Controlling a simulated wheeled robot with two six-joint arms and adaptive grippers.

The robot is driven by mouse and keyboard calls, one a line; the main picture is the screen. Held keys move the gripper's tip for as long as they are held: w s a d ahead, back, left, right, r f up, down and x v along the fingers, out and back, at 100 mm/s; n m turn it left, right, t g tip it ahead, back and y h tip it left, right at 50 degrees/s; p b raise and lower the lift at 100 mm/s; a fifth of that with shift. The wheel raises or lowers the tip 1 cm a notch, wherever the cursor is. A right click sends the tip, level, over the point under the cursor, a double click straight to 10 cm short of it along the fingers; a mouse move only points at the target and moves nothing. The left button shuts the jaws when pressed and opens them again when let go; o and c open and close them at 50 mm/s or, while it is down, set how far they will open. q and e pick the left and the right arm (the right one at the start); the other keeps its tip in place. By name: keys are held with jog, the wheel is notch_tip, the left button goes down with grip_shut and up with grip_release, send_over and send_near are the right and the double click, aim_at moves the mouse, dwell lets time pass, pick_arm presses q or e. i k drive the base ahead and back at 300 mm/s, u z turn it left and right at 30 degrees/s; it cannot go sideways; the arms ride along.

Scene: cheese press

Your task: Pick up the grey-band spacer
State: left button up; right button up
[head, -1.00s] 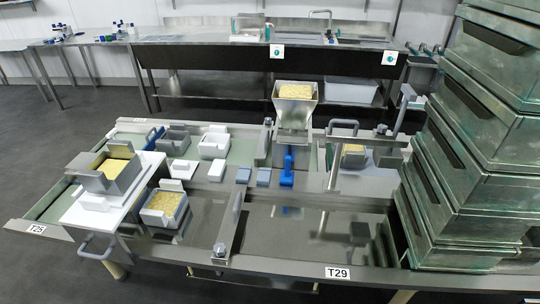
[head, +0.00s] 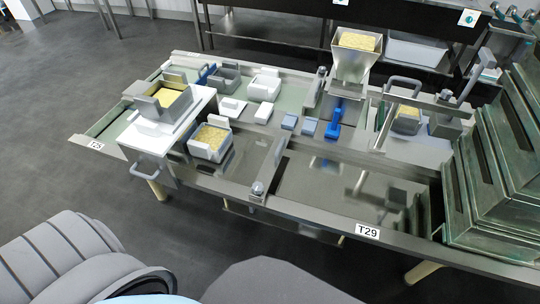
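No gripper is in the head view. Small flat pieces lie on the middle of the table: a blue-grey block (head: 289,121) and another blue-grey block (head: 308,127) beside it. To their left are a white block (head: 263,113) and a white stepped block (head: 231,108). I cannot make out a grey band on any of them at this size, so I cannot tell which is the grey-band spacer. All these pieces lie apart from each other.
Stacked green crates (head: 470,190) block the right.

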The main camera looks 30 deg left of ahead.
aim_at(264, 113)
jog(key=k, duration=0.5)
jog(key=u, duration=1.35)
jog(key=i, duration=1)
jog(key=z, duration=1.6)
